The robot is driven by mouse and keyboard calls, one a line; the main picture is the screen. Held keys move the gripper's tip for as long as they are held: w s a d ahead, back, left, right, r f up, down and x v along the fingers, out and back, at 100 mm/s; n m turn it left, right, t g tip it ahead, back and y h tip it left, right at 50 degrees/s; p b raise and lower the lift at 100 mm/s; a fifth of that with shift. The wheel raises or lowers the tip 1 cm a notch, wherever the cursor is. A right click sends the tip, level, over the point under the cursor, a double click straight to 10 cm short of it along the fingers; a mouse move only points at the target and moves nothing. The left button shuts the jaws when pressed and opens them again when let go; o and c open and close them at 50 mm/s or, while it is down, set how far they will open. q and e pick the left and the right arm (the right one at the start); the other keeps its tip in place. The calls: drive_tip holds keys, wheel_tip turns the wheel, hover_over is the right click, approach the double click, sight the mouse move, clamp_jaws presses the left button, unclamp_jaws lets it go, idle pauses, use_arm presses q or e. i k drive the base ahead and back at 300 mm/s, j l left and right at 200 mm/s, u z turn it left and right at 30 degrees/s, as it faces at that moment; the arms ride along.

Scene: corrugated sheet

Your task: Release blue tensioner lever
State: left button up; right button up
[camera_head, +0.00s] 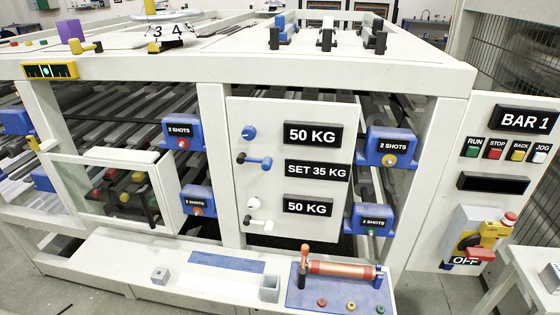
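A white panel (300,235) on the front of the machine carries a blue lever (254,161) with a dark blue round end, pointing right and roughly level. A blue knob (249,133) is just above it. To their right are black signs reading "50 KG" (313,134), "SET 35 KG" (317,171) and "50 KG" (307,206). A white lever (257,222) with a white knob (252,203) above it sits lower on the same panel. Neither of my grippers is in view, and nothing covers the blue lever.
Blue boxes marked "2 SHOTS" (389,147) flank the panel. A shelf (210,292) below holds a blue base (330,293) with an orange-handled copper roller (340,269). A control panel (500,170) with an "OFF" switch stands at right. Black clamps (326,38) are on the top frame.

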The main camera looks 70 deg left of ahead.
sight(267, 163)
drive_tip(key=k+u, duration=0.15)
drive_tip(key=u, duration=2.55)
